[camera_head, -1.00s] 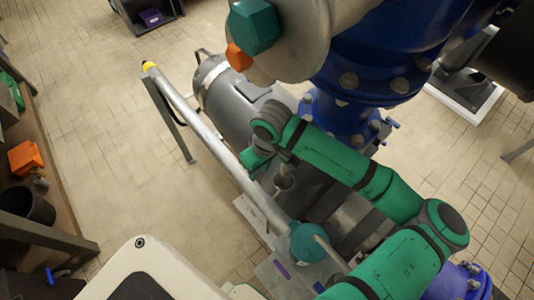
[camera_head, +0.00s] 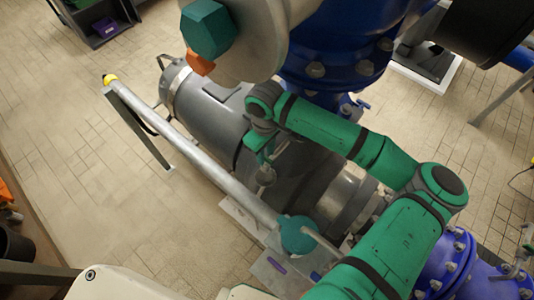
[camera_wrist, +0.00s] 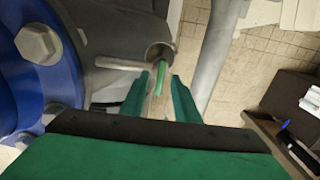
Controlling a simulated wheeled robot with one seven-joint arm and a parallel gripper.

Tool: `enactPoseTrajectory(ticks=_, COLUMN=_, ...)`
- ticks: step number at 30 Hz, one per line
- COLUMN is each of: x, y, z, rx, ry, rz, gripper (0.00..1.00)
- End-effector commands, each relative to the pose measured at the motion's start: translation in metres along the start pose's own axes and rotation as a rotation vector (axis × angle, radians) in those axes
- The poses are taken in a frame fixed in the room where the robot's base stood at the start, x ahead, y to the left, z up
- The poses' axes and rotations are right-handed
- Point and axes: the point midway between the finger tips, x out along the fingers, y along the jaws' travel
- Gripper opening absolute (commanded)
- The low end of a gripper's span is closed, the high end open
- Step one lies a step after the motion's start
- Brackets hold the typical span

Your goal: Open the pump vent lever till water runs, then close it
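The pump (camera_head: 225,105) is a grey, ribless cylinder lying under the blue pipework in the head view. My gripper (camera_head: 263,155) is above its side, close to a small grey metal fitting (camera_head: 266,174). In the wrist view, my gripper (camera_wrist: 160,95) has two green fingers standing apart. A thin green strip, seemingly the vent lever (camera_wrist: 161,76), shows between the fingers and runs from the round end of a grey fitting (camera_wrist: 157,52). I cannot tell whether either finger touches it. No running water is visible.
A long silver pipe (camera_head: 190,150) with a yellow end runs beside the pump to a teal round part (camera_head: 297,235).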

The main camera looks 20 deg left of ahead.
Motion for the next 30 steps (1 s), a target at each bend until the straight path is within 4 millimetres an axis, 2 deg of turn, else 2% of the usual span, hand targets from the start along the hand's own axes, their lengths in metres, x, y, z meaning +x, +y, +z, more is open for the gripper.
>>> enactPoseTrajectory(ticks=3, x=0.0064, y=0.0001, z=0.0001, rx=-0.001, ry=-0.001, rz=0.001, gripper=0.28)
enactPoseTrajectory(ticks=11, x=0.0079, y=-0.0005, z=-0.0008, rx=-0.003, ry=0.000, rz=0.001, gripper=0.28)
enactPoseTrajectory(ticks=12, x=0.0079, y=-0.0003, z=-0.0005, rx=-0.002, ry=0.000, rz=0.001, gripper=0.23)
enactPoseTrajectory(ticks=15, x=0.0078, y=0.0003, z=0.0006, rx=0.000, ry=0.000, rz=0.000, gripper=0.00)
enactPoseTrajectory(ticks=19, x=0.0079, y=0.0003, z=0.0020, rx=0.002, ry=0.000, rz=-0.002, gripper=0.00)
enactPoseTrajectory(ticks=20, x=0.0078, y=0.0018, z=0.0074, rx=0.002, ry=0.000, rz=-0.002, gripper=0.00)
enactPoseTrajectory(ticks=30, x=0.0087, y=-0.0012, z=0.0026, rx=-0.068, ry=-0.001, rz=-0.006, gripper=0.00)
